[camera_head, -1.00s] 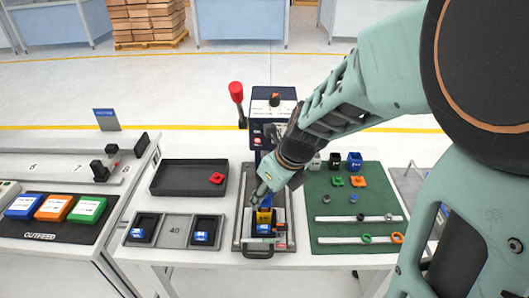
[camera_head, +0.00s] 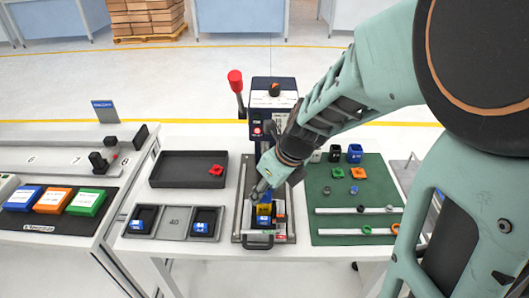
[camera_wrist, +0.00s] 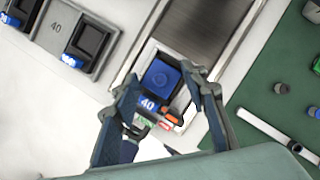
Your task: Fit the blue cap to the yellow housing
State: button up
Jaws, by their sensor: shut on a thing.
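The blue cap (camera_wrist: 161,80) shows in the wrist view as a square blue top with a round mark, between the two fingers of my gripper (camera_wrist: 166,88). My gripper is shut on it. In the head view my gripper (camera_head: 261,190) points down over the yellow housing (camera_head: 264,209), which stands in the fixture (camera_head: 247,230) under the press. A blue label marked 40 (camera_wrist: 148,104) shows beside the cap in the wrist view. The housing is hidden from above there, and I cannot tell whether the cap is seated on it.
The press (camera_head: 272,115) with a red-knobbed lever (camera_head: 235,80) stands just behind. A grey tray (camera_head: 173,222) with two pockets and a black bin (camera_head: 165,170) lie left. A green mat (camera_head: 325,222) with small parts and rails lies right.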

jog(key=o, duration=0.8)
jog(key=shift+o, duration=0.2)
